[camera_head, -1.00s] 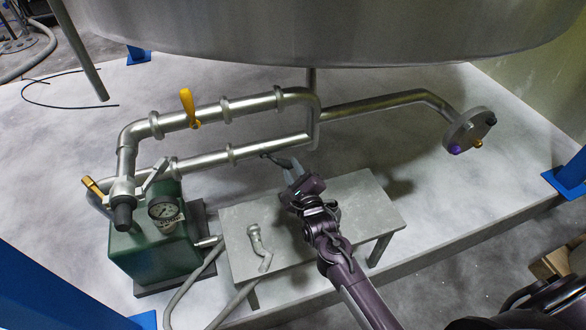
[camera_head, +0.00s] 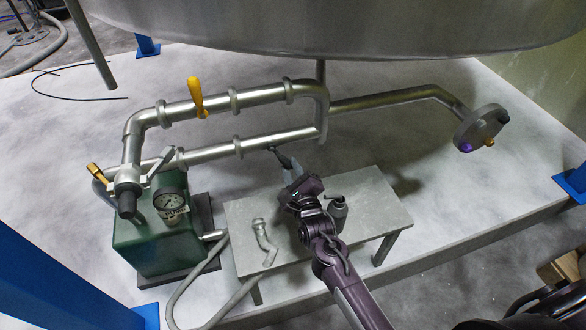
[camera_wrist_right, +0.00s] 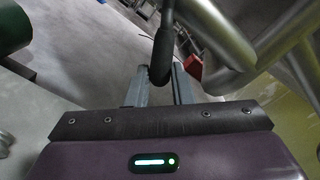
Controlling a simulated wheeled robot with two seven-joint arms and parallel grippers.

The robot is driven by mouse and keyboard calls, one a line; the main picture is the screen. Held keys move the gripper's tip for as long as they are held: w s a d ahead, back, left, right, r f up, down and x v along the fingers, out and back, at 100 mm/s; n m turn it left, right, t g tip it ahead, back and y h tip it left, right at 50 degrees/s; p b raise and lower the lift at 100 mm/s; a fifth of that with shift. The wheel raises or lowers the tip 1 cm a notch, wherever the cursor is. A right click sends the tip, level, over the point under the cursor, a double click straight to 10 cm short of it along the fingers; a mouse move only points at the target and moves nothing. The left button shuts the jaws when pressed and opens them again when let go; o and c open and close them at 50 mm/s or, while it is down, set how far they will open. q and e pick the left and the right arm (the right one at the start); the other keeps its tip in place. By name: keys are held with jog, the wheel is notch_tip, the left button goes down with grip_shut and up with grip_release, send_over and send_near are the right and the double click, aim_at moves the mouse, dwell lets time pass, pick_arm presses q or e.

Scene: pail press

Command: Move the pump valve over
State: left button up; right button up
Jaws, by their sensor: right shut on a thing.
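My right gripper (camera_head: 289,166) is in front of the lower steel pipe (camera_head: 285,139), above the back of the small grey table. It is shut on a dark rod-like handle (camera_head: 273,150); in the right wrist view the handle (camera_wrist_right: 163,45) ends round between my fingers (camera_wrist_right: 160,75). I cannot tell whether it joins the pipe. The green pump (camera_head: 150,240) stands at left with a gauge (camera_head: 170,202), a grey lever (camera_head: 163,160) and a brass handle (camera_head: 97,173). A yellow valve handle (camera_head: 197,96) stands on the upper pipe. Which one is the pump valve is unclear. My left gripper is not in view.
The grey table (camera_head: 365,190) holds a bent pipe piece (camera_head: 264,240) and a dark bottle-like thing (camera_head: 338,211). A large steel tank (camera_head: 330,35) hangs over the pipes. A flange (camera_head: 480,128) ends the right pipe. Hoses lie by the pump.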

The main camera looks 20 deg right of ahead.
jog(key=shift+a+f, duration=0.5)
jog(key=shift+a, duration=0.3)
jog(key=shift+a+b, duration=0.15)
jog(key=shift+b, duration=0.15)
jog(key=shift+o, duration=0.3)
jog(key=shift+a, duration=1.1)
jog(key=o, duration=0.8)
jog(key=shift+a, duration=0.1)
jog(key=shift+o, duration=0.2)
jog(key=shift+f, duration=0.1)
